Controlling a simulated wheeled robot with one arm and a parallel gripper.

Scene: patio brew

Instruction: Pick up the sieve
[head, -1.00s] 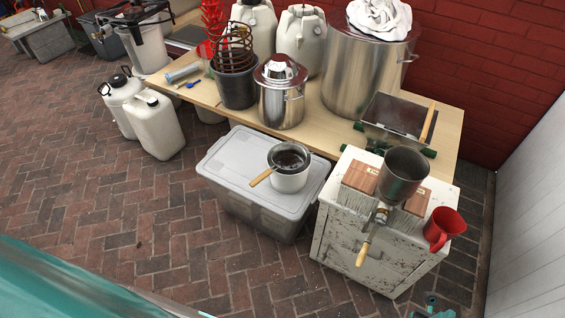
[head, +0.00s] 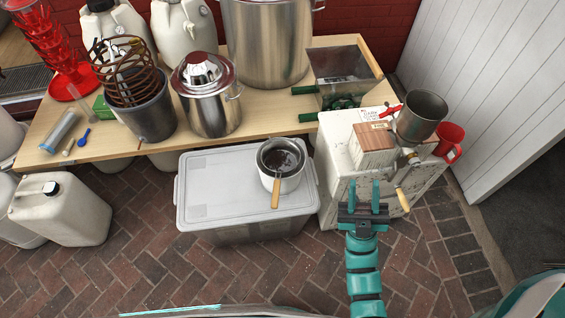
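The sieve (head: 281,156) is a dark round strainer with a wooden handle (head: 275,193). It rests in the mouth of a small white pot (head: 289,184) on the lid of a grey storage box. The handle sticks out toward me. My gripper (head: 365,186) is open and empty, to the right of the sieve and apart from it, in front of the white cabinet.
The storage box (head: 207,199) stands before the wooden table (head: 160,144). The white cabinet (head: 340,160) carries a grain mill (head: 422,112) and a red jug (head: 449,140). A steel pot (head: 208,100) stands behind. A white jerrycan (head: 62,212) stands left on brick paving.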

